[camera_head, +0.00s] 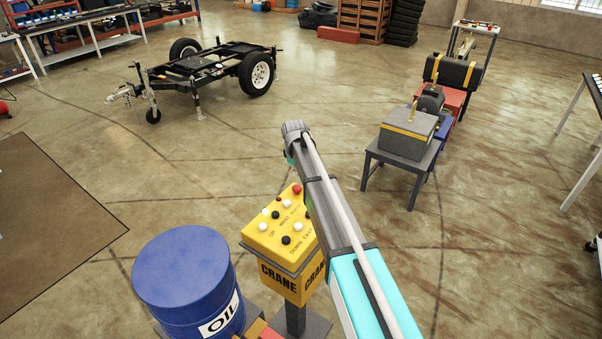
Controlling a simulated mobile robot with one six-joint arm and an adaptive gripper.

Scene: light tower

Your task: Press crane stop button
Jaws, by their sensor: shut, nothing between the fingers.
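The yellow crane control box (262,240) stands on a dark post at the lower middle, with "CRANE" on its sides. Its sloped top carries several black and white buttons with direction labels, among them "UP" and "DOWN". A red button (297,189) sits at the top right corner of the panel, close beside my arm's link in the picture. No "stop" label is readable. My arm reaches up from the bottom right, passing in front of the box's right side. My gripper's fingers do not show; they may be hidden behind the arm.
A blue oil drum (190,268) stands just left of the box. A grey stand (404,163) with a grey-and-yellow case (407,131) is to the right. A black trailer frame (210,66) is farther back. Open floor lies between them.

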